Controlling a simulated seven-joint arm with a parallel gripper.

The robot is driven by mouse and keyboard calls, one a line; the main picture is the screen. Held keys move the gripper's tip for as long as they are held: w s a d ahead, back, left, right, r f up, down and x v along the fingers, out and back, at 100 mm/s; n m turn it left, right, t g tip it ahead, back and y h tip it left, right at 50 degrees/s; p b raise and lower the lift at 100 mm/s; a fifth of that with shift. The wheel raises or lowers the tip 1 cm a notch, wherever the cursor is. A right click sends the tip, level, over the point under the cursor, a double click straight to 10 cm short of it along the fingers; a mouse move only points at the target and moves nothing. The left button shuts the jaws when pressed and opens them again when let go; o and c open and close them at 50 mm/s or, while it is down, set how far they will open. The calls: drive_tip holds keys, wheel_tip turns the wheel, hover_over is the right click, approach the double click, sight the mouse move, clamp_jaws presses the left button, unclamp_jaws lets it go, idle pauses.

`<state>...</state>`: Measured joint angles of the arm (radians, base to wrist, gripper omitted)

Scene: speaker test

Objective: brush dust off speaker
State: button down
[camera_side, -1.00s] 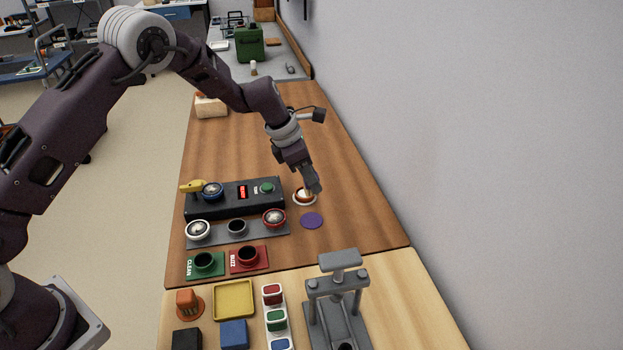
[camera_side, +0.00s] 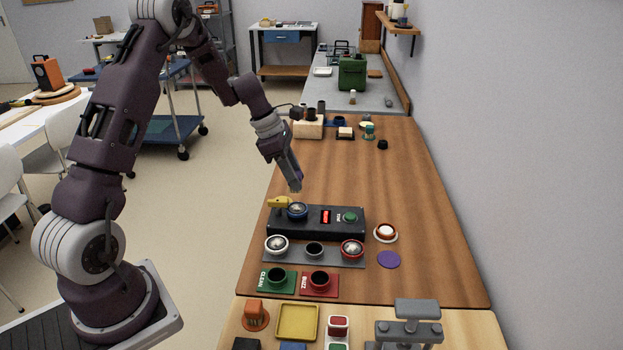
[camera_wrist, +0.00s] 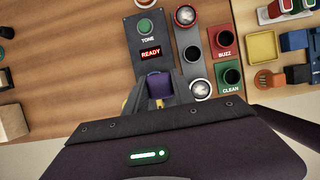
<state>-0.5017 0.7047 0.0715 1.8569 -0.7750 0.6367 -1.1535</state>
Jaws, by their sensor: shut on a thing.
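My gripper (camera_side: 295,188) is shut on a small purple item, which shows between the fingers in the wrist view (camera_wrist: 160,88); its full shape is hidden. The fingers point down over the left end of the black tester (camera_side: 330,222), where a blue-rimmed speaker (camera_side: 297,211) sits beside a yellow clamp (camera_side: 279,203). I cannot tell whether anything touches this speaker. A grey rack (camera_side: 333,255) in front bears a white-rimmed speaker (camera_side: 276,245) at left, a red-rimmed one (camera_side: 351,249) at right and an empty middle socket. The tester display reads READY (camera_wrist: 150,54).
A green CLEAN cup (camera_side: 277,279) and a red BUZZ cup (camera_side: 319,281) stand in front of the rack. Right of the tester are an orange-and-white round piece (camera_side: 386,232) and a purple disc (camera_side: 388,260).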

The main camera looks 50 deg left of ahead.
drive_tip(key=shift+f, duration=2.85)
wheel_tip(320, 180, down, 2)
drive_tip(key=shift+f, duration=0.15)
drive_tip(key=shift+w+a, duration=0.6)
drive_tip(key=shift+w, duration=0.05)
drive_tip(key=shift+w+a, duration=0.8)
drive_tip(key=shift+s+d, duration=1.4)
drive_tip(key=shift+s, duration=0.05)
drive_tip(key=shift+r, duration=4.15)
